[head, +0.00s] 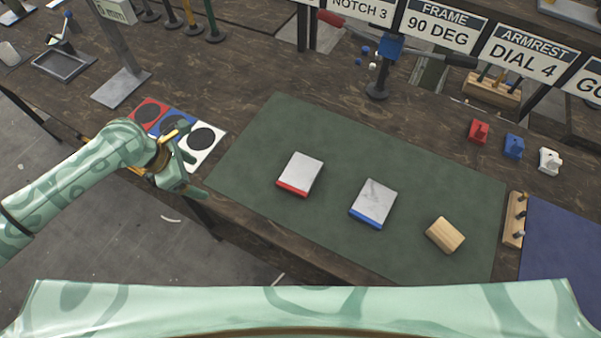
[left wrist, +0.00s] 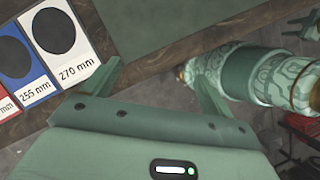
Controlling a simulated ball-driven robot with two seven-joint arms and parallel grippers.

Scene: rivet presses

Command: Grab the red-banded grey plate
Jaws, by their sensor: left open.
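The red-banded grey plate (head: 300,172) lies flat on the green mat (head: 262,130), its red band along the edge nearest me. A similar grey plate with a blue band (head: 373,202) lies to its right. My left gripper (head: 182,165) is open and empty at the table's front edge, left of the mat and apart from the red-banded plate. In the left wrist view its two spread fingers (left wrist: 160,82) show with nothing between them. The red-banded plate is not in the left wrist view. My right gripper is not clearly seen in the head view.
A wooden block (head: 445,235) sits on the mat's right part. Red, blue and white cards with black discs (head: 202,140) lie beside my left gripper. A peg rack (head: 514,220) stands right of the mat. Signs hang at the back. The mat around the plates is clear.

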